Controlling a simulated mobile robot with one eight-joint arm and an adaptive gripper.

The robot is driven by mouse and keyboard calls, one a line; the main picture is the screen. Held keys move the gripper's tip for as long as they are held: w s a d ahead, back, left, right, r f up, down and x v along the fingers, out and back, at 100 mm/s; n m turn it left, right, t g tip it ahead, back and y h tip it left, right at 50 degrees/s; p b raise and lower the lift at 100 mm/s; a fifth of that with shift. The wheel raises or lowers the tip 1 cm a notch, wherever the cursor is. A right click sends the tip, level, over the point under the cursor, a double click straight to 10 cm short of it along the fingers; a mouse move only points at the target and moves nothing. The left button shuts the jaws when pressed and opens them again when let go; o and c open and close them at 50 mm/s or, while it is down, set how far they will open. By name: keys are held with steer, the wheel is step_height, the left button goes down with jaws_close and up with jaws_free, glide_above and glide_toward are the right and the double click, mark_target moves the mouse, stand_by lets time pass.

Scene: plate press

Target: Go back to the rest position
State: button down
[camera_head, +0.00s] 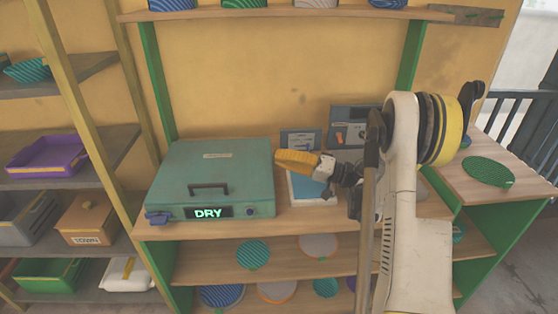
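The teal plate press (215,170) stands on the wooden workbench with its lid down. A dark handle is on its front, and its small display (209,212) reads DRY. My arm rises from the lower right and bends over at a large yellow and black joint. What looks like my gripper (297,161), a yellow end on a dark wrist, points left near the right side of the press, above the bench. Its fingertips are too small to make out, and I see nothing clearly held. My arm hides part of the bench's right side.
A pale blue-edged tray or panel (312,188) lies beneath the yellow end. A green plate (488,171) lies on the right side table. Shelves with bins, including a purple one (47,156), stand left. An upper shelf (290,15) crosses above.

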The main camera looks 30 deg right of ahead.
steer(key=s+d+f+p, duration=0.2)
steer(key=s+d+f, duration=0.1)
steer(key=d, duration=0.5)
steer(key=a+r+m+g+h, duration=0.1)
steer(key=a+r+g+h, duration=0.2)
steer(key=a, duration=0.6)
steer(key=a+r+g+h, duration=0.2)
steer(key=a+r+h, duration=0.1)
steer(key=a, duration=0.6)
steer(key=s+a+n+h, duration=0.3)
steer(key=s+h, duration=0.6)
steer(key=s, duration=1.3)
steer(key=shift+s+f+h, duration=0.15)
steer(key=shift+s+h, duration=0.15)
steer(key=shift+s, duration=0.1)
